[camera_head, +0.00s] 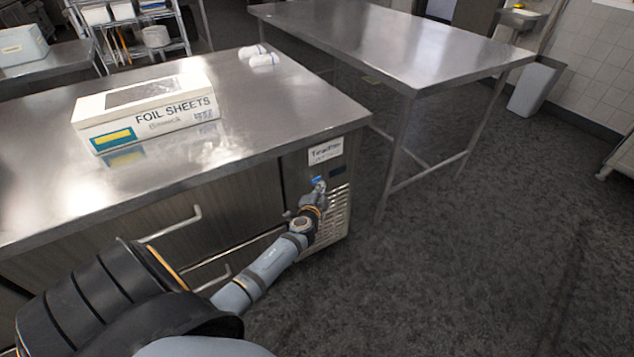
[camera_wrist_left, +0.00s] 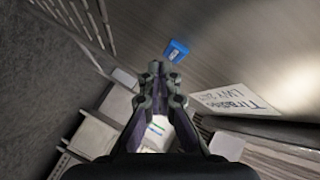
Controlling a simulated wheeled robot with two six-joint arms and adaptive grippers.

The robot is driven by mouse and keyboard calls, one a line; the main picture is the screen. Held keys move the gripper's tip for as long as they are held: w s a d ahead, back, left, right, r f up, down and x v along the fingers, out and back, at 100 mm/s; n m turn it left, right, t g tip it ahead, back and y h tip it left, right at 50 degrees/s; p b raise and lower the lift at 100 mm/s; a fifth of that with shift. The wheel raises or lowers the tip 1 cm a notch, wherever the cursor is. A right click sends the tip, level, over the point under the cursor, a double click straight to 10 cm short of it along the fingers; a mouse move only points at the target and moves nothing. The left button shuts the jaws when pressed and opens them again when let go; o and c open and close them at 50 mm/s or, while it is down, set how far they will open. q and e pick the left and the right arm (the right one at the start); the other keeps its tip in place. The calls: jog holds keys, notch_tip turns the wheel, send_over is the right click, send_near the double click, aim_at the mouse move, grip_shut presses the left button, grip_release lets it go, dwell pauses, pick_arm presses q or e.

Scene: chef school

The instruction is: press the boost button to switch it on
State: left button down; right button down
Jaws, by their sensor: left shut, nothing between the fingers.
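The boost button appears to be the small blue piece (camera_head: 315,180) on the front panel of the steel counter (camera_head: 300,113), below the white label. In the left wrist view the blue piece (camera_wrist_left: 176,50) lies just beyond the fingertips, a little to their right. My left gripper (camera_head: 319,187) reaches the panel beside it, fingers shut and empty. In the left wrist view the shut fingertips (camera_wrist_left: 158,70) point close to it; I cannot tell whether they touch it. My right gripper is not in view.
A foil sheets box (camera_head: 148,112) and white rolls (camera_head: 259,55) lie on the counter. A white label (camera_head: 325,151) and a vent grille (camera_head: 334,213) are on its front. A second steel table (camera_head: 400,38) stands behind. The floor (camera_head: 450,260) to the right is clear.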

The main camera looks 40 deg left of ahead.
pick_arm(q)
jog(key=shift+a, duration=0.1)
jog(key=shift+w+a, duration=0.15)
jog(key=shift+a, duration=0.15)
jog(key=shift+w+a, duration=0.1)
jog(key=shift+a, duration=0.05)
dwell(0.6)
jog(key=shift+s+d, duration=0.25)
jog(key=shift+d, duration=0.3)
jog(key=d, duration=0.1)
jog(key=s+d, duration=0.1)
jog(key=d, duration=0.1)
jog(key=s+d, duration=0.1)
jog(key=d, duration=0.1)
jog(key=shift+s+d+b, duration=0.15)
jog(key=shift+d+b, duration=0.1)
jog(key=shift+b, duration=0.15)
